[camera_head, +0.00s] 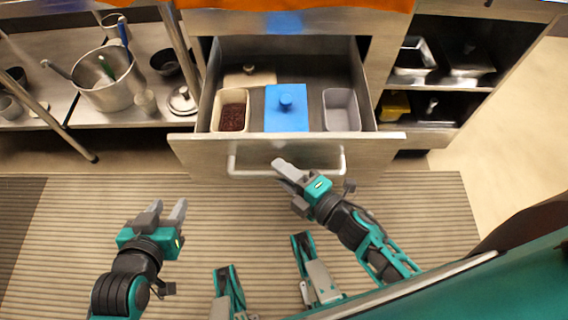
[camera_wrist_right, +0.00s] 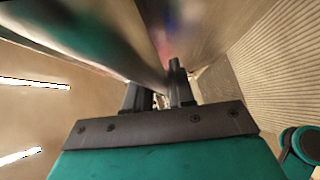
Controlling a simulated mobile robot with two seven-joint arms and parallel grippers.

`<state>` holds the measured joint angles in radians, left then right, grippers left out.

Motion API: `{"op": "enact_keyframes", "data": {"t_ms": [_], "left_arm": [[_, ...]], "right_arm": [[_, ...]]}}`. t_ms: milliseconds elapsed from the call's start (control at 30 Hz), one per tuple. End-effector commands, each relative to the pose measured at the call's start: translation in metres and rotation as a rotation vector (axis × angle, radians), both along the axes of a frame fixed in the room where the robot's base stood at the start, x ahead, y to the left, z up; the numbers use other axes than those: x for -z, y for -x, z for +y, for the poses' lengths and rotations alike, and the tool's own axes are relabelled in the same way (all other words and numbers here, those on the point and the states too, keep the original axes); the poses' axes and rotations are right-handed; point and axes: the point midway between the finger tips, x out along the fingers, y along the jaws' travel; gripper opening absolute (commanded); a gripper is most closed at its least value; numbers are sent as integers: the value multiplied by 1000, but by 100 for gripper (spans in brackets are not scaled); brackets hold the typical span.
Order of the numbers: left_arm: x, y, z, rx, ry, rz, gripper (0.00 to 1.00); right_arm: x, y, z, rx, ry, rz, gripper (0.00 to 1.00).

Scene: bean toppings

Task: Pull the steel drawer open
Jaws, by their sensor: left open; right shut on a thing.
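The steel drawer (camera_head: 200,150) is pulled well out of its cabinet, and its inside shows. A light bar handle (camera_head: 240,172) runs along its front. My right gripper (camera_head: 281,166) is at the middle of the handle and is shut on it. In the right wrist view the right gripper's fingers (camera_wrist_right: 160,90) are close against a long bar, which is blurred. My left gripper (camera_head: 166,210) is open and empty over the striped mat, left of and nearer than the drawer.
The drawer holds a bin of dark beans (camera_head: 232,117), a blue lidded container (camera_head: 287,120), a grey empty bin (camera_head: 341,108) and a pale lid (camera_head: 249,77). A shelf with a steel pot (camera_head: 105,90) is at left. The striped mat (camera_head: 80,220) is clear.

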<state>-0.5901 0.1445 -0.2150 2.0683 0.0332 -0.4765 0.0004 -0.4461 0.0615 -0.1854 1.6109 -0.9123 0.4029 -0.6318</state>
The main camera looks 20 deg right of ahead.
Motion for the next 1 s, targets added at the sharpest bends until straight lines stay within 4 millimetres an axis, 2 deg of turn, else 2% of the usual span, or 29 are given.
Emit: {"op": "enact_keyframes", "data": {"t_ms": [333,367,567,833,1000], "left_arm": [[0,0,0,1,-1,0,43],[0,0,0,1,-1,0,43],[1,0,1,3,-5,1,43],[1,1,2,7,-10,0,43],[-2,1,2,6,-10,1,43]], "right_arm": [[1,0,-2,4,3,1,0],[1,0,-2,4,3,1,24],[0,0,-1,2,1,1,43],[0,2,-1,1,1,1,43],[-3,19,-11,2,0,4,43]]}}
